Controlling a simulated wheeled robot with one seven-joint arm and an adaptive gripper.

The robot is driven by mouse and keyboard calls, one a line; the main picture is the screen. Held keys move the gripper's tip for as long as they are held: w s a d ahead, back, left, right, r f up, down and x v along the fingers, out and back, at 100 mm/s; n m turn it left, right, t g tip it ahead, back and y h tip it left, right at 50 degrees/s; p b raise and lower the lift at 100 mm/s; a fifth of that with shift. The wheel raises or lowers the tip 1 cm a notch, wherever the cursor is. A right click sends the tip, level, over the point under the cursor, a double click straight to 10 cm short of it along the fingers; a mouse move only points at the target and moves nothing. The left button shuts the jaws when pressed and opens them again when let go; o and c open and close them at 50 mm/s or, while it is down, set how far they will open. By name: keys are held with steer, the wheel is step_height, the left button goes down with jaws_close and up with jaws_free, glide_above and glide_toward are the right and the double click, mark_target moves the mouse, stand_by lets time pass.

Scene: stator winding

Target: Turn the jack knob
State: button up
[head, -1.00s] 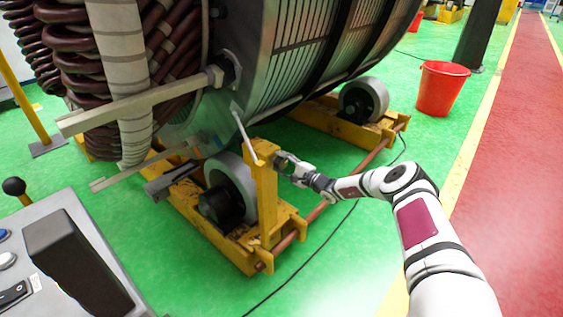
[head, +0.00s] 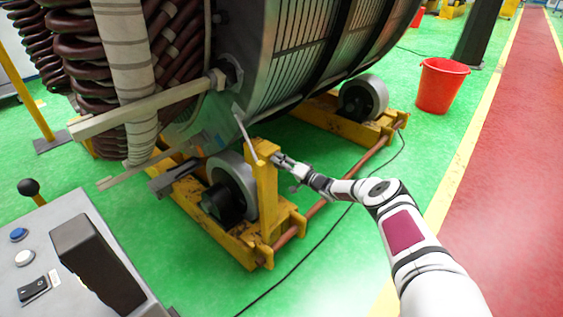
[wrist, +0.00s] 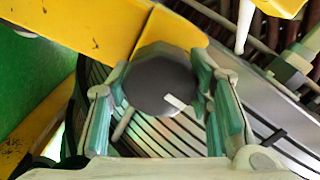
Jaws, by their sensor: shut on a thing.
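The jack knob (wrist: 158,78) is a dark grey round knob with a short white mark near its lower right edge, in the middle of the wrist view. My gripper (wrist: 163,90) is shut on it, with one green-padded finger on each side. In the head view my gripper (head: 283,163) is at the upper right side of the yellow jack post (head: 265,200). The knob cannot be made out there. A thin light rod (head: 244,138) slants up from the post top towards the stator (head: 285,60).
The post stands on a yellow roller frame (head: 225,240) with a grey roller (head: 233,185). A brown rod (head: 335,195) and black cable (head: 320,250) run along it. A grey control panel (head: 50,250) is front left, and a red bucket (head: 441,88) stands back right on green floor.

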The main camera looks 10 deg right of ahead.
steer(key=shift+n+p, duration=0.3)
steer(key=shift+n, duration=0.7)
steer(key=o, duration=1.1)
steer(key=shift+o, duration=0.2)
steer(key=v, duration=1.2)
